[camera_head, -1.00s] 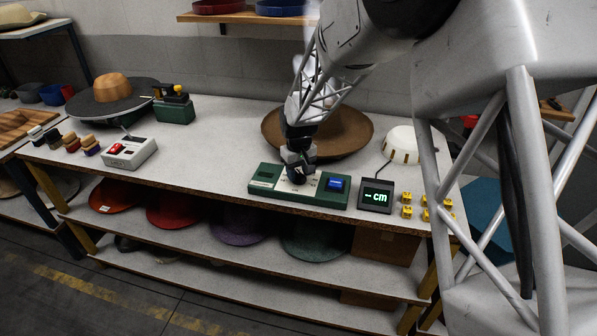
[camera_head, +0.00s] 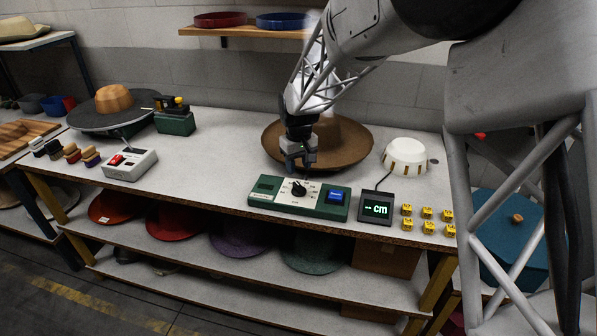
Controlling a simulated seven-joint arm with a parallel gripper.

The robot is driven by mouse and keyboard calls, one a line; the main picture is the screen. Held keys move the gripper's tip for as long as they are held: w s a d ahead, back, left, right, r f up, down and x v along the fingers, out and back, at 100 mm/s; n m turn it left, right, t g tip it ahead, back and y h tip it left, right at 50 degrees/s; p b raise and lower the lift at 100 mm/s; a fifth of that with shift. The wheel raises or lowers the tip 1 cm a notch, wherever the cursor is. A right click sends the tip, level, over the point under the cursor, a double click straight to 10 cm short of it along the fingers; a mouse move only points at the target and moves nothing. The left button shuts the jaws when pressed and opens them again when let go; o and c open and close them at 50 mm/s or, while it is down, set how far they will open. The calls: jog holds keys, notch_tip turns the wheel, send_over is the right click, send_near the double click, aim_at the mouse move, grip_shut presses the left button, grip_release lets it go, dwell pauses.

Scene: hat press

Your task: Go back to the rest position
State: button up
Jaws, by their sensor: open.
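My gripper (camera_head: 298,168) points down over the workbench (camera_head: 220,150), above and just behind the green control panel (camera_head: 270,198). It is open and I see nothing held in it. The panel's black dial (camera_head: 299,188) shows clear below the gripper, apart from it. The panel also has a blue button (camera_head: 336,195).
A display (camera_head: 376,208) reading "-cm", a white dome-shaped device (camera_head: 405,156) and several yellow blocks (camera_head: 426,212) stand right of the panel. A grey control box (camera_head: 130,165) and a round press with a hat form (camera_head: 114,100) are at left. The bench between is clear.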

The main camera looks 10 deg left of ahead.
jog(key=shift+r, duration=0.2)
jog(key=shift+s+d+r, duration=0.1)
jog(key=shift+d+r, duration=0.15)
jog(key=shift+d, duration=0.1)
jog(key=s+d+r+m, duration=0.1)
jog(key=s+d+r, duration=0.35)
jog(key=d, duration=0.35)
jog(key=s+d+r+m+t, duration=0.1)
jog(key=s+d+r+m, duration=0.1)
jog(key=s+d+r, duration=0.35)
jog(key=s+d+r+m, duration=0.1)
jog(key=s+d+r, duration=0.2)
jog(key=s+d, duration=0.5)
jog(key=s+d+m, duration=0.2)
jog(key=s+d, duration=0.5)
jog(key=s, duration=0.3)
jog(key=s+d+m+t, duration=0.1)
jog(key=s+d+m, duration=0.1)
jog(key=s+d, duration=0.6)
jog(key=s, duration=0.3)
jog(key=shift+d+f+m+t, duration=0.2)
jog(key=shift+f+m+t, duration=0.1)
jog(key=shift+m, duration=0.1)
